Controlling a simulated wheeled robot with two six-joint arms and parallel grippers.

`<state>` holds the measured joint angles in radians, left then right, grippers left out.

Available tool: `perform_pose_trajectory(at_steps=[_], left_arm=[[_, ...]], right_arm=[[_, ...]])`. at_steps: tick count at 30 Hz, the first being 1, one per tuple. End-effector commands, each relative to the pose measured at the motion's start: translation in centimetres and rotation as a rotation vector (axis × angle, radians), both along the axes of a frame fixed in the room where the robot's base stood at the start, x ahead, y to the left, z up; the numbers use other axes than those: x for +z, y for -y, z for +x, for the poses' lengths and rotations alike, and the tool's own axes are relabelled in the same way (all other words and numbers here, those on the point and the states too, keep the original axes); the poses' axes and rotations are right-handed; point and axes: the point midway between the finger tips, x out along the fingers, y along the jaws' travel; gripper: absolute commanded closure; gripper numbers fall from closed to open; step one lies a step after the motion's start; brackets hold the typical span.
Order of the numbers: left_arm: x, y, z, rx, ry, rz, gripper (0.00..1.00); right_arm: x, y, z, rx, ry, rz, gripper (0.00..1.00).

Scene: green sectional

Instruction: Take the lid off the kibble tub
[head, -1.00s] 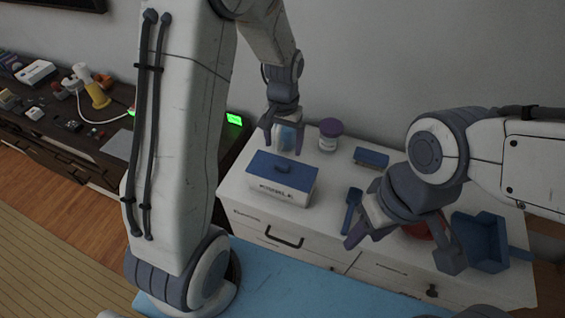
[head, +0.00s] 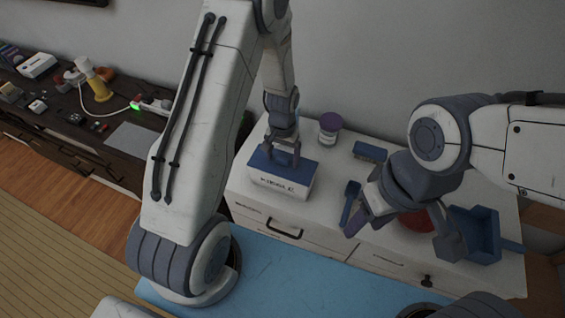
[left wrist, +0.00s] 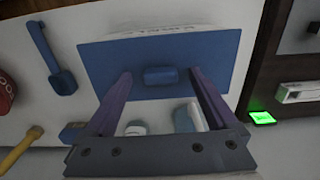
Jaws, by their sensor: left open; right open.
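The kibble tub (head: 279,188) is a white box with dark lettering on the white cabinet. Its flat blue lid (head: 308,172) is on it. The lid also shows in the left wrist view (left wrist: 110,65), with a raised blue knob (left wrist: 161,76) in its middle. My left gripper (head: 283,158) is open over the lid. In the left wrist view its purple fingers stand either side of the knob, with gaps; I cannot tell how far down they reach. My right gripper (head: 402,238) is open and empty above the cabinet, right of the tub.
A purple-lidded jar (head: 330,128) stands behind the tub and a small blue box (head: 370,151) lies right of it. A blue scoop (head: 350,200), a red bowl (head: 415,221) and a blue bin (head: 474,232) are near my right gripper. A cluttered dark desk (head: 100,165) is at left.

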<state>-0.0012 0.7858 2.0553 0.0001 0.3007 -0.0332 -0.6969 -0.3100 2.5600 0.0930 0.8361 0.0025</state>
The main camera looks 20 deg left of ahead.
Motion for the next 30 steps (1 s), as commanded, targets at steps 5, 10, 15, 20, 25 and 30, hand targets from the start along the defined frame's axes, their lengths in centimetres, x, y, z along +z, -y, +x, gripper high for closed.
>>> perform_pose_trajectory(at_steps=[5, 10, 15, 20, 25, 30], left_arm=[[0.0, 0.0, 0.0, 0.0, 0.001, 0.0, 0.39], [0.0, 0.0, 0.0, 0.0, 0.0, 0.0, 1.0], [0.1, 0.0, 0.0, 0.0, 0.001, 0.0, 1.0], [0.3, 0.0, 0.1, 0.0, 0.002, 0.0, 1.0], [1.6, 0.0, 0.1, 0.0, 0.005, 0.0, 1.0], [4.3, 0.0, 0.1, 0.0, 0.008, 0.0, 1.0]], right_arm=[[0.0, 0.0, 0.0, 0.0, 0.0, 0.0, 0.5], [0.0, 0.0, 0.0, 0.0, 0.0, 0.0, 0.5], [0.0, 0.0, 0.0, 0.0, 0.0, 0.0, 0.5], [-0.2, 0.0, 0.0, 0.0, 0.0, 0.0, 0.5], [-0.7, 0.0, 0.0, 0.0, 0.0, 0.0, 0.5], [-1.8, 0.0, 0.0, 0.001, 0.0, 0.0, 0.5]])
